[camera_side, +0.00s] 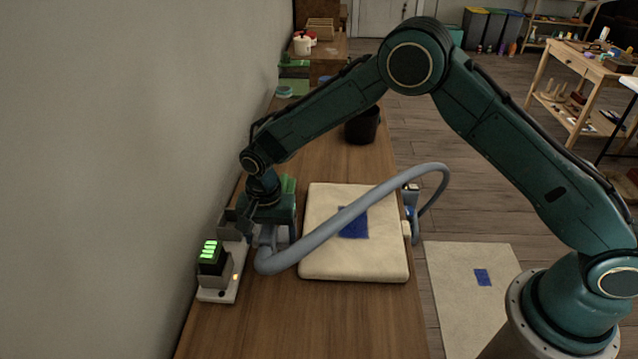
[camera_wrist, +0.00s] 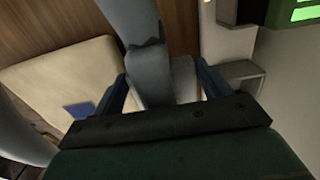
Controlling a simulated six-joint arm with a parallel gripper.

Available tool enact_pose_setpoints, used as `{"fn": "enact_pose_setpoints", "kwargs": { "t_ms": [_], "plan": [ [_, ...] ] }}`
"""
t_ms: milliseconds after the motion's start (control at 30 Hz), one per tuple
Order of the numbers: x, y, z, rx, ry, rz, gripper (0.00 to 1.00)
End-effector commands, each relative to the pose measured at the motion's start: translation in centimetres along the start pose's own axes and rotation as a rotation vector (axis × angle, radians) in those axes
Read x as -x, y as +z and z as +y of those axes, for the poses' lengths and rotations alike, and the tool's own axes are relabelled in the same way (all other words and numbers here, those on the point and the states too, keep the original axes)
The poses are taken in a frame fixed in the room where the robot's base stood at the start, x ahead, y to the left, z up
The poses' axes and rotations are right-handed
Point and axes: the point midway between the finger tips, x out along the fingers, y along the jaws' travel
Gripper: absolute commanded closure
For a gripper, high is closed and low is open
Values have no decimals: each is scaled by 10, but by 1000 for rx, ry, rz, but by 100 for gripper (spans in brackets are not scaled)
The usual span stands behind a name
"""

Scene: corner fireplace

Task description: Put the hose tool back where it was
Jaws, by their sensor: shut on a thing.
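The hose tool is a grey-blue hose (camera_side: 325,232) with a grey nozzle end. In the wrist view my gripper (camera_wrist: 163,90) is shut on the nozzle end (camera_wrist: 157,75), a finger on each side. In the side view my gripper (camera_side: 270,220) is low at the wall side of the bench, and its fingers are mostly hidden. The hose loops over the cream pad and down to a fixture at the pad's right. A white dock (camera_side: 222,290) stands just left of my gripper; a grey bracket (camera_wrist: 240,75) shows right of the fingers. I cannot tell whether the tool touches either.
A black battery block with green lights (camera_side: 210,256) stands on the dock. The cream pad (camera_side: 350,269) with a blue patch (camera_side: 354,222) lies to the right. A black cup (camera_side: 362,127) stands farther back. The wall is close at left; the front wooden bench (camera_side: 300,325) is clear.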

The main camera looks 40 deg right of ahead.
Motion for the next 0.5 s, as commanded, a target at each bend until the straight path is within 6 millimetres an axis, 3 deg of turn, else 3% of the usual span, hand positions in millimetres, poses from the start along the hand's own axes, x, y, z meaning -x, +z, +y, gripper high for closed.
{"fn": "enact_pose_setpoints", "kwargs": {
  "t_ms": [333,500],
  "plan": [
    [-8,0,0,0,-1,0,42],
    [-24,0,0,0,0,0,42]
  ]
}}
